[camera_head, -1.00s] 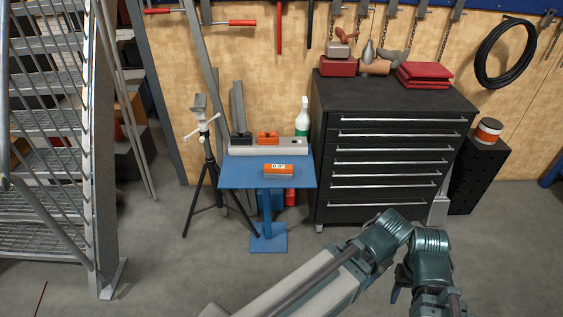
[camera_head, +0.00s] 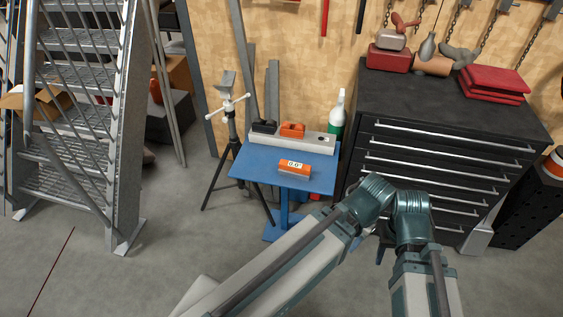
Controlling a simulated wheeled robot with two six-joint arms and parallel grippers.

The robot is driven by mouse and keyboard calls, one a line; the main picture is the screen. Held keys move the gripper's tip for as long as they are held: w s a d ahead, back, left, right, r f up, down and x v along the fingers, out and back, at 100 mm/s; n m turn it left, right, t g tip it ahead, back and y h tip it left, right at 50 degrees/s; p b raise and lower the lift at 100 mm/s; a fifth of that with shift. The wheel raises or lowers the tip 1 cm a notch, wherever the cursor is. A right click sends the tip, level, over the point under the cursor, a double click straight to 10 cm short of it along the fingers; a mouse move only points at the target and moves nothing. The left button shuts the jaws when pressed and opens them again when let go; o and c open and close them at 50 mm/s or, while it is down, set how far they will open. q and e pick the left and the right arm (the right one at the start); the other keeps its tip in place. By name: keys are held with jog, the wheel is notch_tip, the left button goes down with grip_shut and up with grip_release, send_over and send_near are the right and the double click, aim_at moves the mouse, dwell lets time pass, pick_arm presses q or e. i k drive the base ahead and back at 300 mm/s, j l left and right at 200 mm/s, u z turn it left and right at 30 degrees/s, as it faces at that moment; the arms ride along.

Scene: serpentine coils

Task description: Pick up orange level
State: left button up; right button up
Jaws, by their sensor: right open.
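The orange level (camera_head: 294,169), a small block with a white "0.0°" display, lies on the blue stand's top (camera_head: 258,171), near its front right part. Nothing touches it from my side. My right arm reaches in from the bottom, its teal joints to the right of and below the stand. Only a small dark part of my right gripper (camera_head: 381,249) shows beside the arm; it is open, apart from the level and lower right of it. My left gripper is not in view.
A grey beam (camera_head: 280,139) with an orange tool (camera_head: 292,130) on it lies behind the level. A green-white spray bottle (camera_head: 337,115) stands at the stand's back right. A tripod (camera_head: 232,125) is left, a black drawer cabinet (camera_head: 440,110) right. Floor is free front left.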

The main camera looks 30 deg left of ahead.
aim_at(301, 171)
jog(key=i+l+u, duration=0.2)
jog(key=u, duration=0.25)
jog(key=i+l+u, duration=0.55)
jog(key=l+u, duration=0.3)
jog(key=i+l+u, duration=0.15)
jog(key=l, duration=0.2)
jog(key=i+l+u, duration=0.15)
jog(key=l, duration=0.15)
jog(key=l+u, duration=0.2)
jog(key=l, duration=0.15)
